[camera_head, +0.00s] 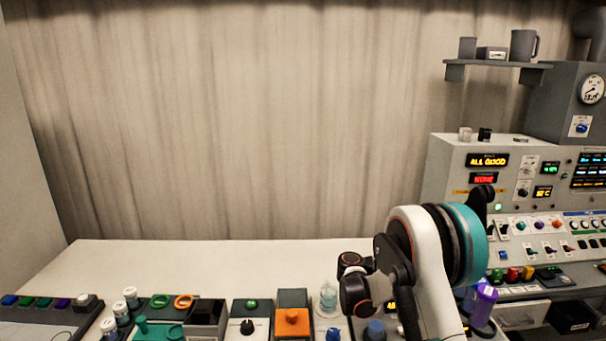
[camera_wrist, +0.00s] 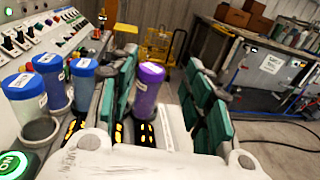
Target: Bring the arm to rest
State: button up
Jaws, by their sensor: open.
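My arm (camera_head: 432,265) is bent in the right foreground of the head view, above the front of the bench. I cannot make out its fingers there. In the wrist view my gripper (camera_wrist: 166,75) is open, with teal-padded fingers on both sides. A purple-lidded jar (camera_wrist: 148,88) shows between the fingers in the picture. It appears to stand beyond them, and I see no contact. It also shows in the head view (camera_head: 484,304), to the right of my arm. Its base is partly hidden in the wrist view.
Blue-lidded jars (camera_wrist: 82,84) stand left of my gripper, close to a control panel (camera_wrist: 45,45). A dark cabinet (camera_wrist: 270,75) and a yellow cart (camera_wrist: 157,45) stand farther off. The bench (camera_head: 200,262) has bare room behind its front row of devices. A shelf (camera_head: 497,64) hangs upper right.

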jog(key=w+a+r+n+t+b, duration=0.1)
jog(key=w+r+n+t, duration=0.1)
jog(key=r+n+t, duration=0.35)
jog(key=w+r+n+t+h+b, duration=0.1)
jog(key=w+r+n+t, duration=0.2)
jog(key=r, duration=0.5)
jog(key=w+a+r+n+t+b, duration=0.1)
jog(key=w+r+n+t, duration=0.1)
jog(key=r+n+t, duration=0.35)
jog(key=s+a+r+n+t+y+b, duration=0.2)
jog(key=a+r+n+t+y, duration=0.8)
jog(key=n, duration=0.9)
jog(key=s+a+f+n+g+y+b, duration=0.1)
jog(key=s+a+f+n+g+y, duration=0.3)
jog(key=s+a+f+n+y, duration=0.25)
jog(key=s+a+f+n+g+y+b, duration=0.25)
jog(key=s+f+n+y, duration=0.3)
jog(key=s+n, duration=0.3)
jog(key=s+d+f+n+g+h+b, duration=0.1)
jog(key=s+d+f+n+g+h, duration=0.2)
jog(key=s+f, duration=1.5)
jog(key=s+n+g, duration=0.3)
jog(key=n+g, duration=0.1)
jog(key=g, duration=0.1)
jog(key=shift+s+d+f+g, duration=0.2)
jog(key=shift+d+f+g, duration=0.05)
jog(key=shift+d+g, duration=0.15)
jog(key=shift+c, duration=0.2)
